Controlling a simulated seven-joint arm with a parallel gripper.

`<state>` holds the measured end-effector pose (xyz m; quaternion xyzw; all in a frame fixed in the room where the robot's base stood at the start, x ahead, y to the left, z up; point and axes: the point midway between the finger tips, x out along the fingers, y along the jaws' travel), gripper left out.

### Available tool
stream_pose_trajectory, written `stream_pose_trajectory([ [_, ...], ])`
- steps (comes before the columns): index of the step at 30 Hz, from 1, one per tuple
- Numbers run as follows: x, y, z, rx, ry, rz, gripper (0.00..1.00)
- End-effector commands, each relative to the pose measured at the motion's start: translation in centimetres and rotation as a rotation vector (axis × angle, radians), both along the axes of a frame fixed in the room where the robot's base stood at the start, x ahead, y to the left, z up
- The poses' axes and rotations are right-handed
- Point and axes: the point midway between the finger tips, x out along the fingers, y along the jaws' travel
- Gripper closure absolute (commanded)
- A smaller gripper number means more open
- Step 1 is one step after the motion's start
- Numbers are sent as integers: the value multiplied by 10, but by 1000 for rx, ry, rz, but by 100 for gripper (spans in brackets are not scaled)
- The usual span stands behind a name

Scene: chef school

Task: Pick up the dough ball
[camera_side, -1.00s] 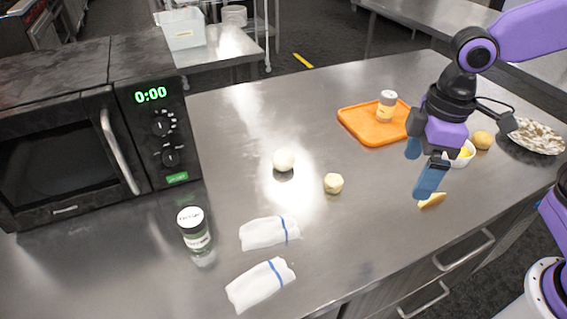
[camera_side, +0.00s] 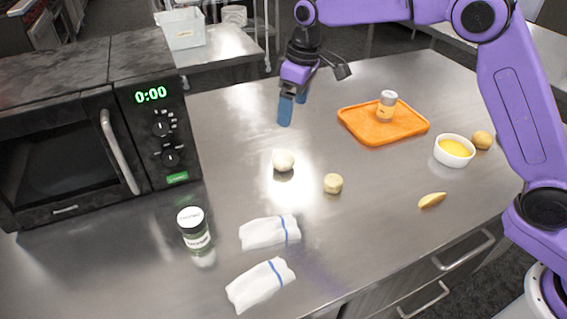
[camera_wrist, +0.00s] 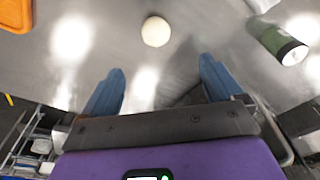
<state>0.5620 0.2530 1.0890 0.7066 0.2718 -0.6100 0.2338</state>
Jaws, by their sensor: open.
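A smooth white ball that looks like the dough ball (camera_side: 283,159) rests on the steel counter (camera_side: 235,135). In the wrist view the white ball (camera_wrist: 156,31) lies beyond my fingertips, roughly centred between them. My gripper (camera_side: 291,110) is above the counter, behind the ball in the side view. Its blue fingers (camera_wrist: 160,82) are spread and empty, and they do not touch the ball.
A microwave (camera_side: 85,130) stands left, with a green-filled jar (camera_side: 194,228) and two folded white cloths (camera_side: 268,232) (camera_side: 260,285) in front. An orange board (camera_side: 365,130) carries a shaker (camera_side: 386,105). Right are a yellow-filled bowl (camera_side: 454,151), a potato-like item (camera_side: 482,140) and a yellow wedge (camera_side: 432,200).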

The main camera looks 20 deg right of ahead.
Motion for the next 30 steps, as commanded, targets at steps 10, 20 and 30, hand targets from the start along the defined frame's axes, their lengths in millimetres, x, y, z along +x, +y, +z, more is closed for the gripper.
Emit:
stream_pose_trajectory([
  [10,11,2,-34,0,1,-9,7],
  [20,18,8,-95,-1,2,-9,7],
  [30,22,11,-125,2,-3,-9,7],
])
